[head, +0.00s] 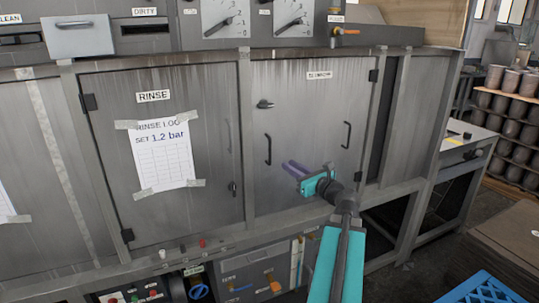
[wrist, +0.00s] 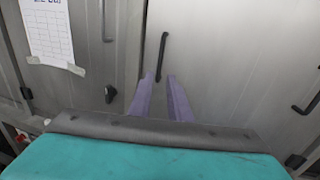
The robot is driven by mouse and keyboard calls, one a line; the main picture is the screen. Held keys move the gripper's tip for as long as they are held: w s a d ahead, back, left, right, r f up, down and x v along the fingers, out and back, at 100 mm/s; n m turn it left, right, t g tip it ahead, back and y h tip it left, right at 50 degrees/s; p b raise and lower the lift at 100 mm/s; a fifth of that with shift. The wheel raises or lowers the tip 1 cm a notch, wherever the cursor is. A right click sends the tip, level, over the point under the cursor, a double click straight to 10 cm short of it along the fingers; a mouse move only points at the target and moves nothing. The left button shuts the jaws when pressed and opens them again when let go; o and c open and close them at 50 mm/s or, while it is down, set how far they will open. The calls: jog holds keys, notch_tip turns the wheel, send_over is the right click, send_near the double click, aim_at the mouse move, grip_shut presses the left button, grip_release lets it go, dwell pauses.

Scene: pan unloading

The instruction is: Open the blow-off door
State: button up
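The blow-off door (head: 305,110) is a grey steel panel with a small label at its top, and it is shut. A black upright bar handle (head: 267,149) is on its left side, with a dark latch knob (head: 265,104) above. A second bar handle (head: 346,135) is on its right side. My gripper (head: 287,165) has purple fingers, apart and empty, just right of and below the left handle. In the wrist view the left handle (wrist: 162,55) stands straight ahead, its lower end between the open fingertips (wrist: 161,77). I cannot tell whether they touch it.
The rinse door (head: 205,110), with a taped paper log (head: 162,157), is shut on the left. Dark hinges (head: 373,75) sit on the blow-off door's right edge. A blue crate (head: 480,290) and stacked brown sheets (head: 510,235) are on the floor at lower right.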

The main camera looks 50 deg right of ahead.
aim_at(270, 153)
jog(key=shift+w+d+p, duration=0.4)
jog(key=shift+w+p, duration=0.1)
jog(key=shift+w, duration=1.7)
jog(key=shift+w+d+p, duration=0.45)
jog(key=shift+w+p, duration=0.05)
jog(key=shift+w, duration=1.75)
jog(key=shift+w+d+p, duration=0.4)
jog(key=shift+w+p, duration=0.1)
jog(key=shift+w, duration=1.7)
grip_shut()
